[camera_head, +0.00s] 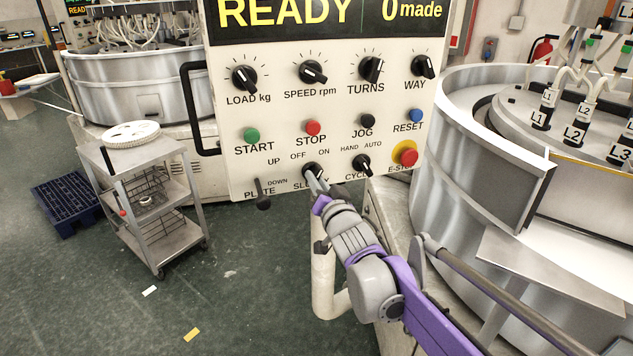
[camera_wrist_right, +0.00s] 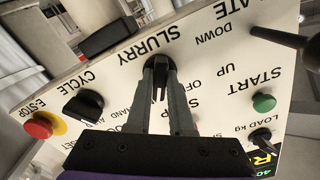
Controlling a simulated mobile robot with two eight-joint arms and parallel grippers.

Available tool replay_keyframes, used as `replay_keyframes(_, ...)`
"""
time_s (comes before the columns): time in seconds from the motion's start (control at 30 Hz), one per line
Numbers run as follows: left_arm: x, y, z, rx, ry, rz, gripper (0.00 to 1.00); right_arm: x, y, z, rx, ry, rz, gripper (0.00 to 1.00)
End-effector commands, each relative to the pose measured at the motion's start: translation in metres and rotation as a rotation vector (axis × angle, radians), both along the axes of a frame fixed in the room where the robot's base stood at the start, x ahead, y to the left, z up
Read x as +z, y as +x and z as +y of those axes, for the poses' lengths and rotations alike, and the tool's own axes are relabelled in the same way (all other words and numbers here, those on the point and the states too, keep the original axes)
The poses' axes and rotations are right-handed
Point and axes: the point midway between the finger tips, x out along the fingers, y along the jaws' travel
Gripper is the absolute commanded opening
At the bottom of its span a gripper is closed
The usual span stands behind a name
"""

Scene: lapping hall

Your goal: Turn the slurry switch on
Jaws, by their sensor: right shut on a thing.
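The slurry switch (camera_head: 311,169) is a black rotary knob on the lower row of the cream control panel (camera_head: 290,115), with OFF and ON printed above it. My right gripper (camera_head: 314,184) reaches it from below right and hides part of the knob and its label. In the right wrist view, the slurry switch (camera_wrist_right: 160,66) sits between the two grey fingers of my right gripper (camera_wrist_right: 160,70), which is shut on it. Which mark the pointer faces is hard to tell in the head view. My left gripper is not in view.
Close beside the slurry switch are the plate lever (camera_head: 262,195) and the cycle knob (camera_head: 362,165). The red emergency stop (camera_head: 407,156) is further right. A large lapping machine (camera_head: 455,170) stands at the right. A trolley (camera_head: 150,200) stands on the floor at the left.

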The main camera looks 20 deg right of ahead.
Motion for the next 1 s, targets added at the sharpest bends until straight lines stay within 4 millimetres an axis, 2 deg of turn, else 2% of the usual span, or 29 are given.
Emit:
replay_keyframes(0.3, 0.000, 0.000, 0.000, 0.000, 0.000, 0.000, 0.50, 0.000, 0.000, 0.000, 0.000, 0.004, 0.000, 0.00)
replay_keyframes(0.33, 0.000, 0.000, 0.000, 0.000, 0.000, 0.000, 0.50, 0.000, 0.000, 0.000, 0.000, 0.004, 0.000, 0.23)
replay_keyframes(0.47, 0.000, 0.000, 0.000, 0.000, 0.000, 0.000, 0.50, 0.000, 0.000, 0.000, 0.000, 0.003, 0.000, 0.47)
replay_keyframes(0.5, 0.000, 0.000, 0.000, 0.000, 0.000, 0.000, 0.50, 0.000, 0.000, 0.000, 0.000, 0.003, 0.000, 0.50)
replay_keyframes(0.83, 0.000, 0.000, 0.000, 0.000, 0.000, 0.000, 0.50, 0.000, -0.003, 0.000, 0.000, 0.002, 0.000, 0.50)
replay_keyframes(1.0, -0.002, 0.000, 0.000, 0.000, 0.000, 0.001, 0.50, 0.000, -0.025, -0.001, 0.000, 0.001, 0.000, 0.50)
